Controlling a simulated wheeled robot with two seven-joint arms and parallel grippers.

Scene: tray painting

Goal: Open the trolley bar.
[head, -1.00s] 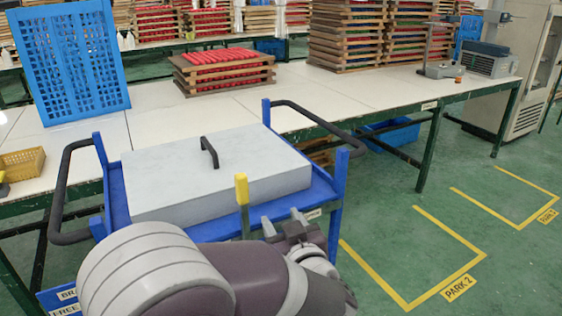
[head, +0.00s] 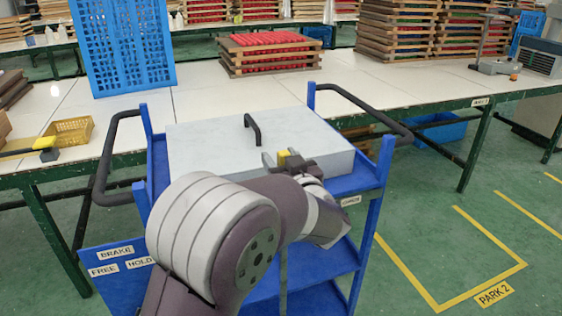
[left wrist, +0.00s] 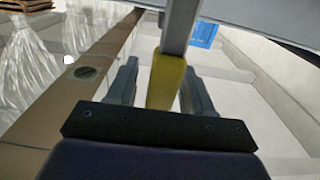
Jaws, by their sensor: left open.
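The trolley bar (head: 284,270) is a grey upright post at the front of the blue trolley (head: 372,215). It has a yellow grip (head: 290,158) on top. My left gripper (head: 281,160) is at this grip, and my arm covers much of the bar. In the left wrist view the yellow grip (left wrist: 166,80) stands between the two fingers of my left gripper (left wrist: 160,72). The fingers are apart, with a visible gap on each side of the grip. My right gripper is not in view.
A pale grey box (head: 215,140) with a black handle (head: 252,130) sits on the trolley top. A black side rail (head: 100,180) juts from the trolley's left. A long white table (head: 200,98) stands behind. Green floor at right is clear, with yellow parking lines (head: 400,275).

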